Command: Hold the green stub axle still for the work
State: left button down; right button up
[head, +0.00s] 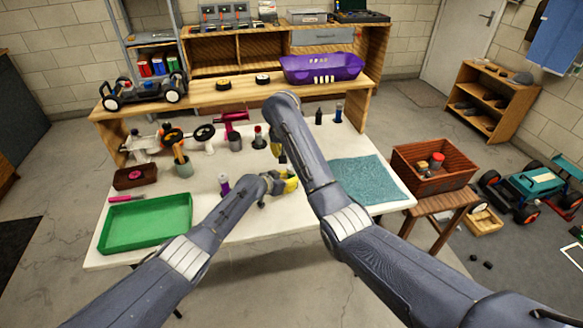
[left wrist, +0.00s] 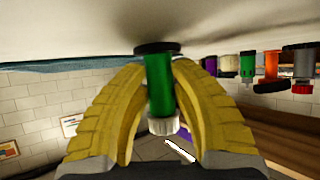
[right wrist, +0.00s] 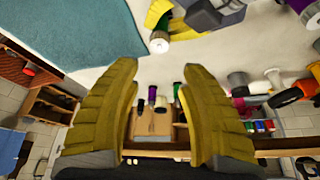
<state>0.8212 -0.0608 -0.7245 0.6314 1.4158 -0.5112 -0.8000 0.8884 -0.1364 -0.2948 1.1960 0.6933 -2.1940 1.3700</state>
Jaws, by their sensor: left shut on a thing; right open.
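The green stub axle (left wrist: 158,85) stands between the yellow fingers of my left gripper (left wrist: 158,100) in the left wrist view. My left gripper is shut on its green body. Its dark round flange is at the white tabletop, and its pale ribbed end points away from the table. In the right wrist view the stub axle's pale end (right wrist: 159,42) shows beside my left gripper's yellow finger. My right gripper (right wrist: 165,110) is open and empty, farther back over the table.
A blue-green mat (head: 356,178) lies right of my grippers. A green tray (head: 146,222) is at the table's left front. Several small bottles and tools stand at the back. My right forearm crosses the table's right half.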

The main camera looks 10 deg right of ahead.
aim_at(292, 169)
jog(key=x, duration=1.1)
jog(key=shift+w+d+f, duration=0.1)
jog(key=shift+d+f, duration=0.1)
jog(key=shift+d, duration=0.05)
jog(key=shift+c, duration=0.3)
grip_shut()
